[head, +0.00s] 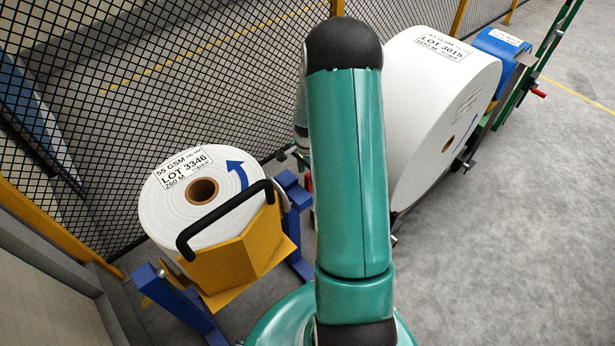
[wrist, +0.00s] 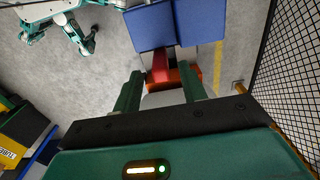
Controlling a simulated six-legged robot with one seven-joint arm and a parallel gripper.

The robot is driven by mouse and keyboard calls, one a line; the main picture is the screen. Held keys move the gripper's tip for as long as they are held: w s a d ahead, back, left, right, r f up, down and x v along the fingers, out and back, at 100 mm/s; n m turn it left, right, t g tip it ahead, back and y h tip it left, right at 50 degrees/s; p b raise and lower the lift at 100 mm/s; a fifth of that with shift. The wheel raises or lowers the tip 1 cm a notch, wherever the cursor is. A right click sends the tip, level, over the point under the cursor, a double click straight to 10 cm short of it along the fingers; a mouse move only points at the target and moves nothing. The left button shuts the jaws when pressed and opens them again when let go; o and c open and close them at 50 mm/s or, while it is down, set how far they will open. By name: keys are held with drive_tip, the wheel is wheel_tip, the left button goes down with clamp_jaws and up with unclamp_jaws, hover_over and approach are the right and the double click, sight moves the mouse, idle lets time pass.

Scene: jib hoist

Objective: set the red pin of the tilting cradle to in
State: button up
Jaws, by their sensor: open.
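The tilting cradle (head: 228,264) is a yellow tray with a black bar handle between blue stands (head: 298,195). It holds an upright white paper roll (head: 165,222) marked LOT 3346. A small red part, probably the pin (head: 308,182), shows beside the right stand, mostly hidden by my arm. In the wrist view, the red pin (wrist: 160,66) and an orange-red block sit just below blue panels (wrist: 150,27). My gripper (wrist: 160,78) is open, its two green fingers pointing at the red part. Whether the fingertips reach around it I cannot tell. The head view hides my gripper.
A large white roll (head: 436,110) marked LOT 3015 stands at the right, with a blue roll (head: 498,58) beyond. Black mesh fence (head: 90,100) runs behind the cradle and also shows at right in the wrist view (wrist: 290,80). Grey floor (head: 510,230) is clear at right.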

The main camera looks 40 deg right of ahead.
wheel_tip(320, 180, up, 10)
drive_tip(key=shift+r, duration=0.25)
idle(0.5)
